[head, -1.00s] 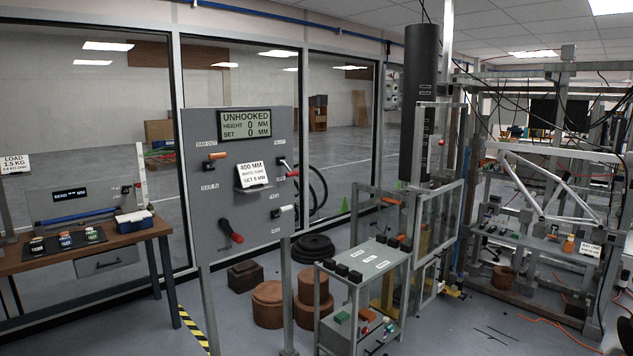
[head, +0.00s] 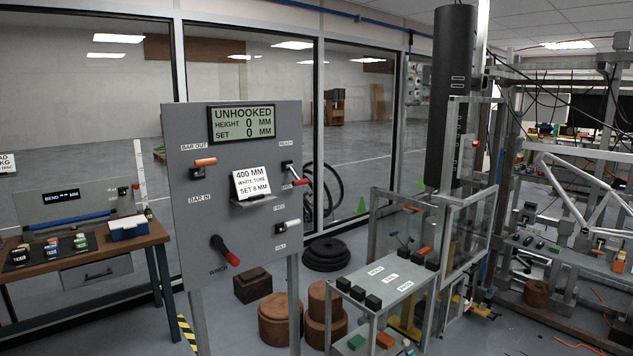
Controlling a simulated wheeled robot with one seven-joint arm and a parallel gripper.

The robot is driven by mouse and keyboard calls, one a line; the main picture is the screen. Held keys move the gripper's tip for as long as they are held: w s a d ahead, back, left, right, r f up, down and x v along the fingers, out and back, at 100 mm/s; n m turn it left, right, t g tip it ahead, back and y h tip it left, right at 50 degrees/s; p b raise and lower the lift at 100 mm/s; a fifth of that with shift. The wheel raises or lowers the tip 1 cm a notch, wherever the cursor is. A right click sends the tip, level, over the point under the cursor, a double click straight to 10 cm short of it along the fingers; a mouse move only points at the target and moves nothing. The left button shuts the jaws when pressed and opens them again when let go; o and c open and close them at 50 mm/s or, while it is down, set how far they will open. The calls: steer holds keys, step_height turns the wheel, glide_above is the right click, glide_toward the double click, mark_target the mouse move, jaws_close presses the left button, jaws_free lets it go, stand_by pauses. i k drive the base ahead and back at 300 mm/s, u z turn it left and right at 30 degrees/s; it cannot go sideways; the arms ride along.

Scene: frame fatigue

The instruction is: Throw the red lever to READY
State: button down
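A grey control panel (head: 240,285) stands upright left of the middle in the head view. The red lever (head: 300,182) is on its right edge. Its grip points down and to the right, below the READY label (head: 286,142) and beside a lower label that is too small to read. The panel's display (head: 241,124) reads UNHOOKED, HEIGHT 0 MM, SET 0 MM. My gripper is not in view.
The panel also carries an orange handle (head: 205,162), a white handle (head: 288,225), a red-and-black winch crank (head: 230,257) and a card (head: 250,182). A shelf rack (head: 385,275) and brown cylinders (head: 273,325) stand to its right. A workbench (head: 95,250) stands left.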

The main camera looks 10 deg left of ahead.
mark_target(299, 182)
steer(key=i, duration=2.35)
steer(key=u, duration=4.35)
steer(key=k, duration=1.55)
steer(key=z, duration=0.3)
